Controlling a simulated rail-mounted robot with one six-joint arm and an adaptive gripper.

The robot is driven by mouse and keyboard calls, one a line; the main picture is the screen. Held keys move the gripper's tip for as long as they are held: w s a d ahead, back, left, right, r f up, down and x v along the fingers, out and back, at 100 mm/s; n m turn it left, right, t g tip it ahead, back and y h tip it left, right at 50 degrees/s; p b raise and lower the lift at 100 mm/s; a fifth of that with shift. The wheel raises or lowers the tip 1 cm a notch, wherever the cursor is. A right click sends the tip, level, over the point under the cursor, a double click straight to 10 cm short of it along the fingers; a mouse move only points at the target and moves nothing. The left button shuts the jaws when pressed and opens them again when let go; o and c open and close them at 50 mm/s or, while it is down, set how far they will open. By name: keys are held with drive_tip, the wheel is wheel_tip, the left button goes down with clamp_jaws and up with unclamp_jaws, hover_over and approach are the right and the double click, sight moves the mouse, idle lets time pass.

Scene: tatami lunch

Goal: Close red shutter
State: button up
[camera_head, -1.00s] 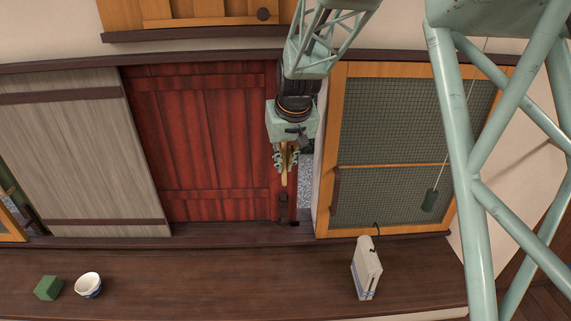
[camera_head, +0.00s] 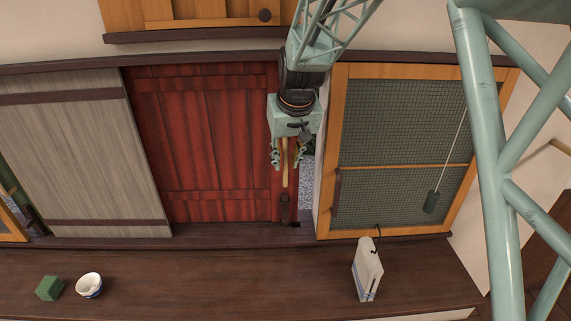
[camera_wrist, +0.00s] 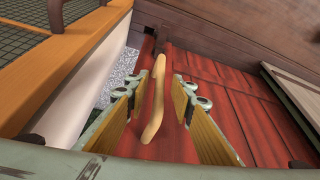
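The red shutter (camera_head: 200,140) is a wooden plank panel in the middle of the head view. A narrow gap (camera_head: 306,185) with grey speckled ground shows between its right edge and the white jamb. My gripper (camera_head: 287,156) is at the shutter's right edge, with its fingers spread. In the wrist view, the red planks (camera_wrist: 245,95) lie behind my open gripper (camera_wrist: 162,125). A light wooden handle (camera_wrist: 156,95) runs between the two fingers, with visible space on both sides. I cannot tell contact with the shutter surface.
A grey wooden shutter (camera_head: 85,150) stands at left. An orange-framed mesh panel (camera_head: 400,150) is at right of the gap. The ledge's middle is clear.

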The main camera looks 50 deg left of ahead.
drive_tip(key=v, duration=1)
drive_tip(key=shift+s, duration=0.15)
drive_tip(key=shift+c, duration=0.3)
wheel_tip(320, 180, down, 18)
drive_tip(key=m+t+y+b, duration=0.2)
drive_tip(key=m+y+b, duration=0.1)
drive_tip(key=b, duration=0.3)
drive_tip(key=s+d+r+n+t+y+b, duration=0.3)
drive_tip(key=s+d+r+t+y+b, duration=0.1)
drive_tip(key=d+r+y+b, duration=0.3)
drive_tip(key=shift+d+r+y, duration=0.65)
drive_tip(key=shift+r+y, duration=0.25)
drive_tip(key=shift+y, duration=0.1)
drive_tip(key=shift+a, duration=0.1)
idle(0.4)
drive_tip(key=shift+x, duration=6.8)
